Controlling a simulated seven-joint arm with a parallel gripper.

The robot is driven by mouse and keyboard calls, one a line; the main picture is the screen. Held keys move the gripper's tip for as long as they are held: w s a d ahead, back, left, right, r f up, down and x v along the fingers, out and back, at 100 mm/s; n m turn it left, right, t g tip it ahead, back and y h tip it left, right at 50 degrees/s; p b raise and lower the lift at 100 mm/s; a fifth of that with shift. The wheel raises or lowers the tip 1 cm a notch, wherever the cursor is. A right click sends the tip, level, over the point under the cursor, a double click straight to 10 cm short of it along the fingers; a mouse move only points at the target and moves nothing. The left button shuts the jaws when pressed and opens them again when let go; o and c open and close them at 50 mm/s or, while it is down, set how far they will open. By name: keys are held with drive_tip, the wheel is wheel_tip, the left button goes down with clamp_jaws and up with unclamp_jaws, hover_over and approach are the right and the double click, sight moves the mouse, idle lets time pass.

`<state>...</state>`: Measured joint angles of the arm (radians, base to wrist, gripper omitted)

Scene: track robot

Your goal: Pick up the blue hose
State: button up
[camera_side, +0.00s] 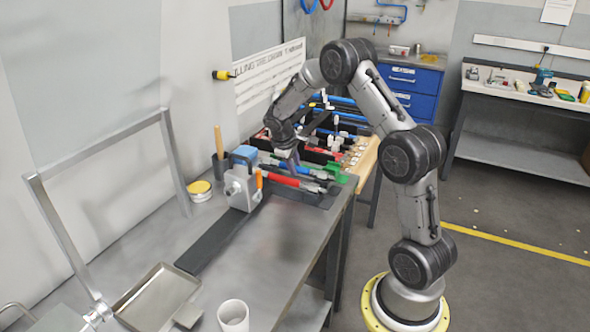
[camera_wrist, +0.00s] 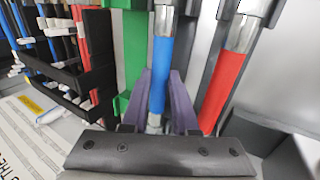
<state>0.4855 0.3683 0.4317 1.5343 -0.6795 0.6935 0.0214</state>
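The blue hose (camera_wrist: 160,75) has metal end fittings and runs lengthwise between the two dark purple fingers of my gripper (camera_wrist: 162,88) in the wrist view. The fingertips lie close along both sides of the hose. I cannot tell whether they press on it. In the side view my gripper (camera_side: 290,163) points down, low over the tools at the far part of the bench.
A red hose (camera_wrist: 224,84) lies just right of the blue one, and a green part (camera_wrist: 133,60) stands close on the left. A rack (camera_wrist: 68,75) with blue and red hoses is further left. A grey and blue machine (camera_side: 242,182) stands beside my gripper.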

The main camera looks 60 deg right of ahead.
clamp_jaws()
drive_tip(key=shift+r, duration=0.1)
